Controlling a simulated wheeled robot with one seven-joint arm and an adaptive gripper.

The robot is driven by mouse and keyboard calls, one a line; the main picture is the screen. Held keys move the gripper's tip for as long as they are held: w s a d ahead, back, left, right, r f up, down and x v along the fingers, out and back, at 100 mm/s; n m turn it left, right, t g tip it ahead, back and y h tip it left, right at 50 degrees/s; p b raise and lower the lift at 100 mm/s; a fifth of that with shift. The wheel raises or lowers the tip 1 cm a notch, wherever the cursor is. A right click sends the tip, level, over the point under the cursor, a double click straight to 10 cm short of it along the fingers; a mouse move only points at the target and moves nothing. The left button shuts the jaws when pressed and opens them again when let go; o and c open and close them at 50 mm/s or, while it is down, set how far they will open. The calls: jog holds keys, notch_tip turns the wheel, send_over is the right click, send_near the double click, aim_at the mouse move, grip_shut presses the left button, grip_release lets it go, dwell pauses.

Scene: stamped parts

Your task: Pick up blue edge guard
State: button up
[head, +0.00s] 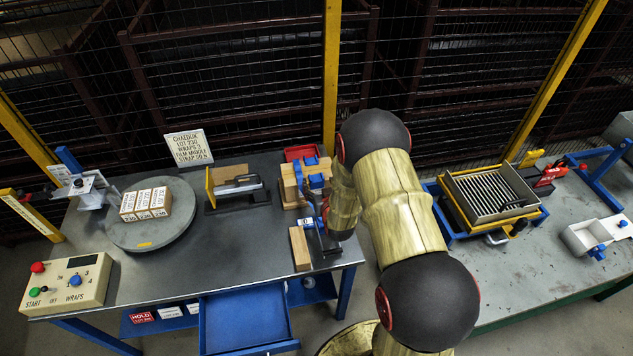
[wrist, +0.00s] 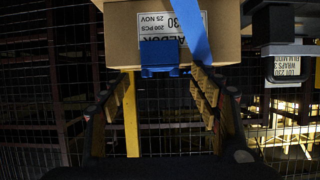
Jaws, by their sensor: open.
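The blue edge guard (wrist: 160,58) sits on the lower edge of a tan carton (wrist: 120,40) in the wrist view. My gripper (wrist: 162,85) is open and empty, one finger to each side of the edge guard's line. The guard lies just ahead of the fingertips, and I see no contact. In the head view, blue pieces (head: 316,181) show on tan blocks beside my arm; which one is this guard I cannot tell. My arm hides part of that spot.
A red tray (head: 300,152) stands behind the blocks. A turntable (head: 170,225) with white-labelled cartons, a sealing tool (head: 238,190) and a control box (head: 70,283) occupy the left of the table. An open blue drawer (head: 246,315) juts from the front. A slotted metal tray (head: 490,194) is right of my arm.

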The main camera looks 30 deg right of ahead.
jog(key=shift+w+d+f, duration=0.15)
jog(key=shift+w+f, duration=0.05)
jog(key=shift+w, duration=0.3)
jog(key=shift+c, duration=0.4)
jog(key=c, duration=1.1)
jog(key=shift+c, duration=0.3)
